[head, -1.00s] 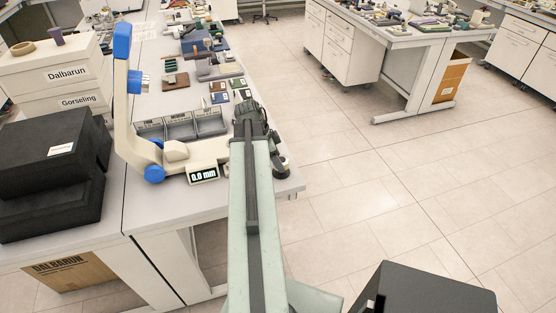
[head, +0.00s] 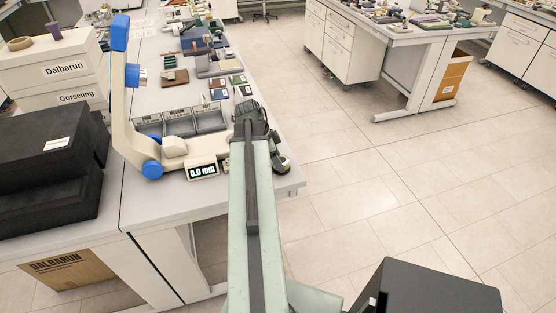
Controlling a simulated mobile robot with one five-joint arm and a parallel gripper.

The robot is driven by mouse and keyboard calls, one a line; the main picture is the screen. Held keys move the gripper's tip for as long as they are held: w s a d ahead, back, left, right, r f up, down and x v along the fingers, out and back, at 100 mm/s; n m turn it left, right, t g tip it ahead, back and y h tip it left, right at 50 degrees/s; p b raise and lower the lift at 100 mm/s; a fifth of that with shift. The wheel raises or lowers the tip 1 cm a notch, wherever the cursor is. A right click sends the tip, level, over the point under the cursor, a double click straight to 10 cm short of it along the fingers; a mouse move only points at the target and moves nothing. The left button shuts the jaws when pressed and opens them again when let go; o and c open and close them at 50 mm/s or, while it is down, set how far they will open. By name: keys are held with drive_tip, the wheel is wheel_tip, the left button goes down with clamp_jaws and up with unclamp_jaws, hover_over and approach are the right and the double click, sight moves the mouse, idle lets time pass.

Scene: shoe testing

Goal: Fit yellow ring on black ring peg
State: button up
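My gripper (head: 250,115) is at the far end of my pale green arm, over the right part of the near bench. It is seen from behind, and its fingers are hidden, so I cannot tell whether it is open or holds anything. A dark rounded object (head: 281,162) shows just right of my arm near the bench edge; I cannot tell whether it is the black ring peg. No yellow ring can be made out. A tan ring (head: 20,43) lies on the white boxes at the far left, well away from my gripper.
A cream and blue gauge (head: 135,110) with a "0.0 mm" display stands left of my arm, before a grey divided tray (head: 180,122). Open floor (head: 400,190) lies right of the bench.

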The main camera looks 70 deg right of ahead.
drive_tip(key=shift+f+b, duration=0.5)
drive_tip(key=shift+f, duration=0.1)
drive_tip(key=o, duration=1.5)
drive_tip(key=p+v, duration=0.7)
drive_tip(key=v, duration=0.1)
